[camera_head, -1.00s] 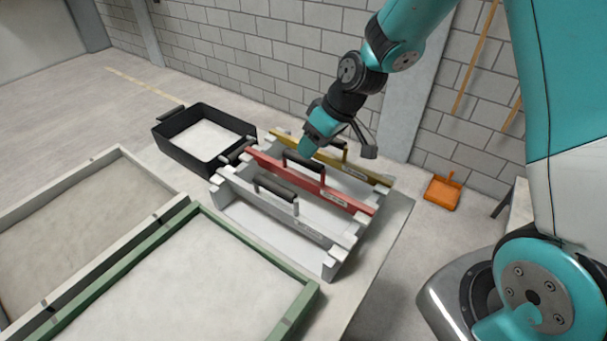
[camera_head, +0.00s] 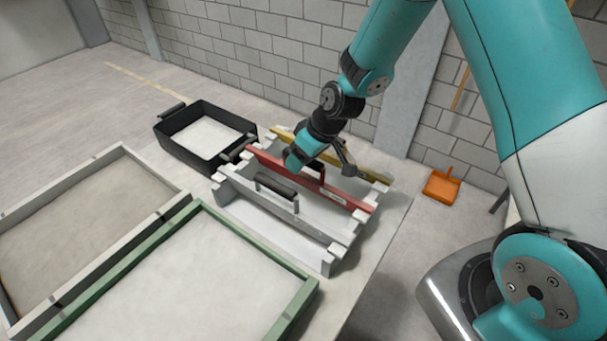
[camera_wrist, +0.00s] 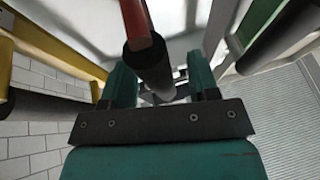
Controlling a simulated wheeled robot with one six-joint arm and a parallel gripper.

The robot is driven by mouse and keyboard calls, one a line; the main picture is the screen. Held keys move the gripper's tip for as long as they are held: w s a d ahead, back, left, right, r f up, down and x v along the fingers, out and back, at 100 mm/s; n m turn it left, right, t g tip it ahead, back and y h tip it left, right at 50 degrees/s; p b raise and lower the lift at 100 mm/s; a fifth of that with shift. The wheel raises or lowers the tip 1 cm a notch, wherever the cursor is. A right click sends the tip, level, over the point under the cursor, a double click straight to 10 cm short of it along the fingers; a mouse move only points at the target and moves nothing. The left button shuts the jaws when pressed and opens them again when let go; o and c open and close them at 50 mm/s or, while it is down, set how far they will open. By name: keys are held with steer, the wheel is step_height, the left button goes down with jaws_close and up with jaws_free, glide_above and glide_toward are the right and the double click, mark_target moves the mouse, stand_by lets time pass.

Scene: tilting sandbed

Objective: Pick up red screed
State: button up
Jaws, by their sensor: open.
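The red screed (camera_head: 338,196) is a long red bar with a black handle, resting in the middle of the grey rack between a grey screed (camera_head: 303,225) and a yellow screed (camera_head: 363,172). My gripper (camera_head: 294,160) is at the red screed's handle and hides much of it. In the wrist view my gripper (camera_wrist: 165,88) is open, its two teal fingers on either side of the black handle (camera_wrist: 150,65). I cannot tell whether the fingers touch the handle. The red bar (camera_wrist: 136,20) shows beyond it.
The rack (camera_head: 333,254) stands on a light table. A black tray (camera_head: 183,160) of pale material is at its left. A green-framed sandbed (camera_head: 305,297) and a grey-framed one (camera_head: 126,157) lie in front. An orange dustpan (camera_head: 441,187) is on the floor.

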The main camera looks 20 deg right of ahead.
steer(key=shift+f, duration=0.2)
steer(key=shift+c, duration=0.3)
jaws_close()
steer(key=shift+r, duration=0.15)
steer(key=shift+r, duration=0.3)
step_height(320, 180, up, 20)
steer(key=b, duration=0.1)
steer(key=shift+f+b, duration=0.15)
steer(key=shift+b, duration=0.25)
